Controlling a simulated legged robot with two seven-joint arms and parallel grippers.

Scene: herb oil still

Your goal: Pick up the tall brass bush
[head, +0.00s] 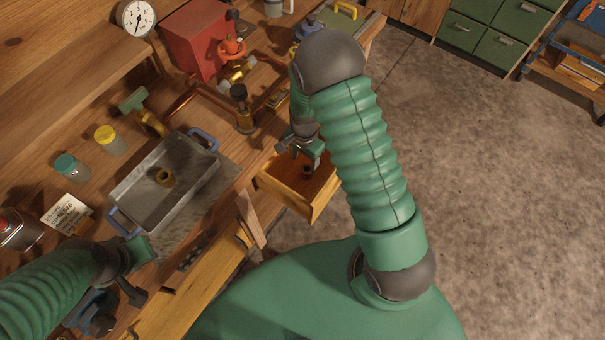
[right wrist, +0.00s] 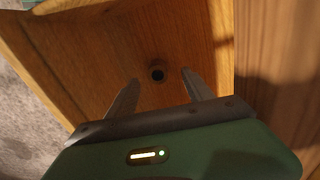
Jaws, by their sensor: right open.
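A small brass bush (head: 307,173) stands in the open wooden drawer (head: 286,191), seen from above in the right wrist view (right wrist: 157,74) as a dark-holed ring. I cannot tell its height. My right gripper (head: 308,160) is over the drawer, pointing down. In the right wrist view its two fingers are apart, with the bush showing between and slightly beyond the tips and nothing held. Another brass bush (head: 165,177) is in the grey metal tray (head: 137,190). My left gripper (head: 136,272) is low over the bench beside the tray; its jaws are unclear.
The drawer's wooden walls are close around the right gripper. Jars with teal (head: 66,164) and yellow (head: 106,135) lids stand left of the tray. A brass fitting with a dark top (head: 243,112) and copper pipes are behind. Open concrete floor is at right.

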